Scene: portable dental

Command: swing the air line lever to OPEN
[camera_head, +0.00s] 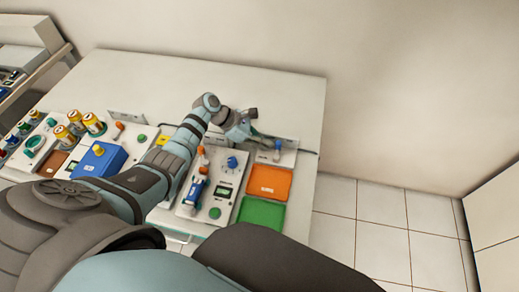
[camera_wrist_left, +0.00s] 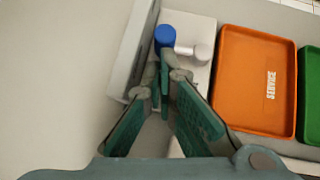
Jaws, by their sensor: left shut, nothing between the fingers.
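The air line lever (camera_head: 277,145) appears to be the small blue-tipped part on a pale mount at the right end of the table. In the left wrist view its blue end (camera_wrist_left: 165,37) stands beside a pale grey cylinder (camera_wrist_left: 202,50) on a white base. My left gripper (camera_head: 263,138) is shut and empty, just left of the blue part. In the left wrist view its fingertips (camera_wrist_left: 165,66) are close below the blue end; I cannot tell whether they touch it. The lever's marked position is not readable. My right gripper is not in view.
An orange tray (camera_head: 270,183) and a green tray (camera_head: 262,214) lie in front of the lever. A control panel (camera_head: 214,178) with a blue knob is left of them.

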